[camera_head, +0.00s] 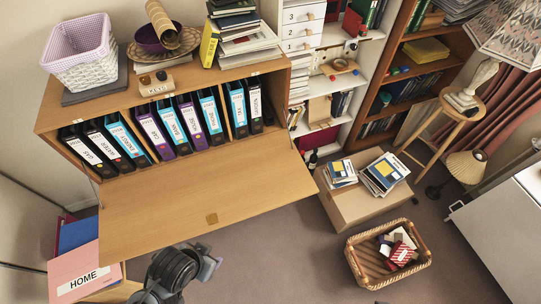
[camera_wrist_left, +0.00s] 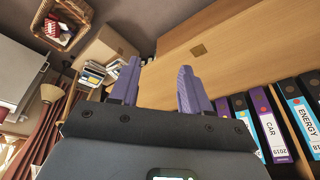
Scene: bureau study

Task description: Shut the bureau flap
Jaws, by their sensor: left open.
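The bureau flap (camera_head: 150,205) is a wide wooden panel, lowered and open in front of a row of binders. My left gripper (camera_head: 210,266) is just in front of the flap's front edge in the head view. In the left wrist view its two purple fingers (camera_wrist_left: 156,88) are apart with nothing between them. I cannot tell whether it touches the flap. My right gripper is not in view.
Upright binders (camera_head: 172,126) fill the bureau compartment. A basket (camera_head: 80,55), bowl and books stand on top. A pink HOME folder (camera_head: 82,272) is below the flap's left end. A box with books (camera_head: 352,205) and a wicker basket (camera_head: 362,268) stand on the floor to the right.

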